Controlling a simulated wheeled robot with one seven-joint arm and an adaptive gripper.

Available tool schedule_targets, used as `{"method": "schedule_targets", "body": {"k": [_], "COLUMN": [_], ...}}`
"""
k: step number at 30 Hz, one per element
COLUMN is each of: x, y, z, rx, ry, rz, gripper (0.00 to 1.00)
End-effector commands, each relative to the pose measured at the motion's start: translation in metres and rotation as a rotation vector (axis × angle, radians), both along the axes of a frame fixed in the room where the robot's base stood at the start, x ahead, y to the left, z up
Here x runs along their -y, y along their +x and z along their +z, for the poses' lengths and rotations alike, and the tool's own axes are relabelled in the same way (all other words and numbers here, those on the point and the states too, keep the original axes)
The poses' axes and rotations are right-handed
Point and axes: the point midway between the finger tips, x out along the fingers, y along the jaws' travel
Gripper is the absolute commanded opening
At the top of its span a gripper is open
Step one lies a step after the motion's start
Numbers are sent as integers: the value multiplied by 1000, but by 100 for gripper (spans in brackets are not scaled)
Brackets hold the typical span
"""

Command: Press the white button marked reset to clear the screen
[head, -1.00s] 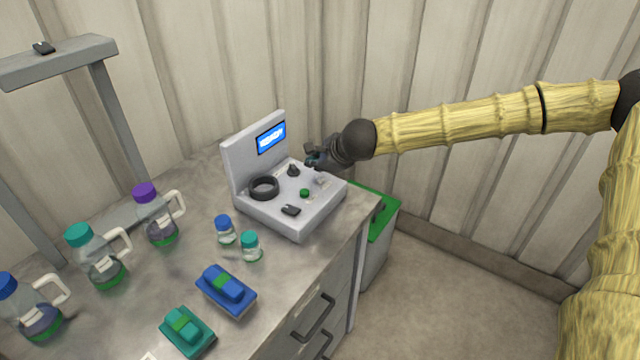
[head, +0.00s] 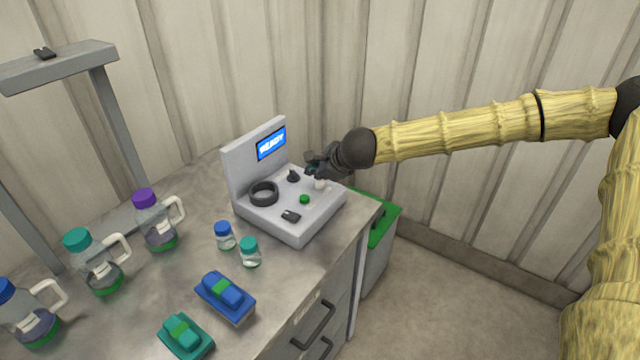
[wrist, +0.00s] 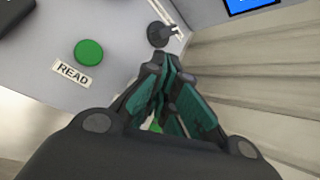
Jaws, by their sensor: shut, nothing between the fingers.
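The grey instrument (head: 280,222) stands on the bench with a lit blue screen (head: 271,144) on its upright panel. The screen carries white text too small to read surely. A small white button (head: 321,184) shows at the right of the sloped face, just under my gripper (head: 313,167). My gripper is shut and empty over the panel's right edge; I cannot tell whether it touches the button. In the wrist view my closed fingertips (wrist: 168,72) point at the panel and the white button is hidden. No reset label is readable.
A green button (wrist: 89,52) labelled READ, a black knob (head: 293,176) and a dark ring (head: 263,193) share the panel. Vials (head: 225,236), a blue block (head: 225,295) and jugs (head: 156,222) stand left. A green-lidded bin (head: 382,225) is beside the bench.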

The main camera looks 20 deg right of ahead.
Motion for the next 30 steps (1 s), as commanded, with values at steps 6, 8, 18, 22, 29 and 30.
{"method": "schedule_targets", "body": {"k": [6,8,18,22,29,30], "x": [0,0,0,0,0,0], "y": [0,0,0,0,0,0], "z": [0,0,-2,-6,-8,-8], "rx": [0,0,0,0,0,0], "ry": [0,0,0,-1,0,0], "rz": [0,0,0,1,0,0], "gripper": [0,0,0,0,0,0]}}
